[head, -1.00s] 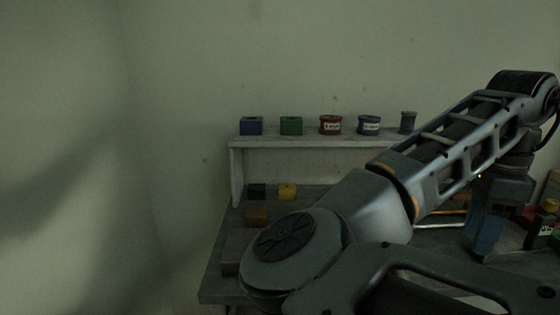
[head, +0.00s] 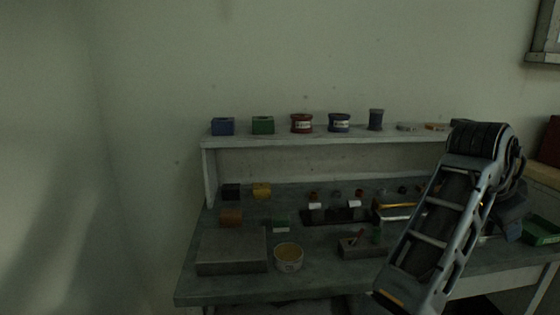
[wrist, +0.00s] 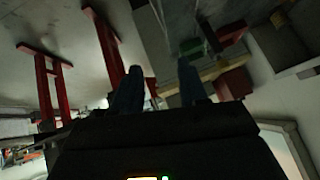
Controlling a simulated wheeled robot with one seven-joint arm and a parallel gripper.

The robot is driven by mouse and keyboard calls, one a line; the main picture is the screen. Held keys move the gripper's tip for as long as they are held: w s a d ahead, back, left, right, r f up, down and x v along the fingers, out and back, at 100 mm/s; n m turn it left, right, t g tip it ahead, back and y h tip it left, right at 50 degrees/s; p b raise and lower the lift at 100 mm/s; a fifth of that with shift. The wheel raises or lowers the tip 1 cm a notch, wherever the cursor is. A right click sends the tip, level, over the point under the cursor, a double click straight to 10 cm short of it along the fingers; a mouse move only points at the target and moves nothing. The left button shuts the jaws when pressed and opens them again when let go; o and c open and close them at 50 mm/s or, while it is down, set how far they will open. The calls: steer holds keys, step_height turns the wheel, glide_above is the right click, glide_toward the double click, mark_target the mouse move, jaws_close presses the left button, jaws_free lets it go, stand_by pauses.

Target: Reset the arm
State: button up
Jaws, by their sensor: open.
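My arm (head: 432,240) stands at the right of the head view, with its lower link rising to a dark joint. My gripper is not clearly visible in the head view; it lies behind or beyond the arm at the right. In the wrist view my gripper (wrist: 158,88) shows as two dark fingers, apart, with nothing seen between them. The wrist view is tilted and dim. No gate valve can be made out.
A grey workbench (head: 235,290) holds a flat block (head: 230,250), a round tub (head: 288,257) and small parts. A shelf (head: 280,140) behind carries boxes and cans. A green tray (head: 541,230) sits at the right. Red frames (wrist: 45,85) show in the wrist view.

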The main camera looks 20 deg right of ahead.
steer(key=s+a+f+n+t+y, duration=0.1)
steer(key=s+a+f+n+t, duration=0.2)
steer(key=a+f+n+t, duration=0.65)
steer(key=s+a+f+n+t+y, duration=0.1)
steer(key=s+a+f+n+t, duration=0.4)
steer(key=n, duration=0.8)
steer(key=s+a+r+y, duration=0.1)
steer(key=s+a+y, duration=0.5)
steer(key=s+a, duration=1.2)
steer(key=shift+s+a+r, duration=0.2)
steer(key=shift+s+a, duration=0.05)
steer(key=shift+s, duration=0.45)
steer(key=shift+t, duration=0.25)
